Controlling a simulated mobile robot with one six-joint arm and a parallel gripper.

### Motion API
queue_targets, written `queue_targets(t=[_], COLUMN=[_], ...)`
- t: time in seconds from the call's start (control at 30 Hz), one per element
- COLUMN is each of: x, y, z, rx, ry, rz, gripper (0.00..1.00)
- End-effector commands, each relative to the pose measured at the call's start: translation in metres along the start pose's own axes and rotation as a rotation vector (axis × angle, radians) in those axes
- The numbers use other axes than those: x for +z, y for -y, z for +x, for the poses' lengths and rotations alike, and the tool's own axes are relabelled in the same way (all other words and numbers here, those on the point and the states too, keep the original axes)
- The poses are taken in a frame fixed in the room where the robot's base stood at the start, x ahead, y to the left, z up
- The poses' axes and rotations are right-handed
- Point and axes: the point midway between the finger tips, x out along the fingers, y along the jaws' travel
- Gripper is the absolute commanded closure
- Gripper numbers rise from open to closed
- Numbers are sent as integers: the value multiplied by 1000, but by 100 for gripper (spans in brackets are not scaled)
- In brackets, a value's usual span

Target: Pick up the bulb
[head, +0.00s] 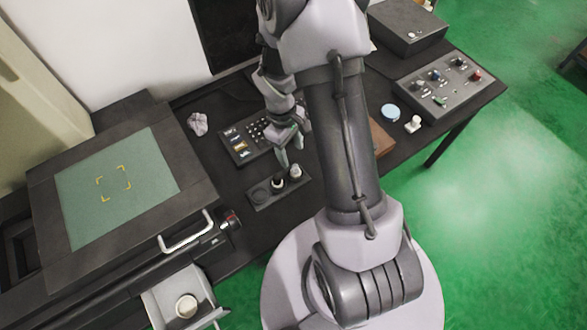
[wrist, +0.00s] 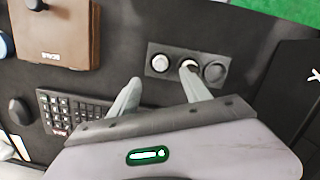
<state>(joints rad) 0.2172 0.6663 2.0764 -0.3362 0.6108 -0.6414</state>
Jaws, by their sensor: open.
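A dark holder (head: 265,205) with three round places stands on the dark table. A pale, round-topped piece, which looks like the bulb (head: 295,171), sits upright at its right end; in the wrist view this bulb (wrist: 160,63) is at the left end. A darker piece with a light top (head: 278,184) stands in the middle place, and the other end place looks empty. My gripper (head: 291,158) is over the holder, pointing down. In the wrist view its fingers (wrist: 160,77) are apart with nothing between them; the right fingertip partly overlaps the middle piece.
A keypad (head: 250,140) lies behind the holder. A white knob-like object (head: 413,124), a light blue disc (head: 390,112) and a control box (head: 440,82) are at right. A machine with a green panel (head: 118,188) and a pulled-out drawer (head: 160,297) stand at left.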

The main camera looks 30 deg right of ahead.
Motion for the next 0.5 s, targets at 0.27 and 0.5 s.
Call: queue_targets(t=[0.27, 0.5], x=[0, 3], y=[0, 1], z=[42, 87], rx=[0, -1], ry=[0, 1], rz=[1, 2], gripper=[45, 45])
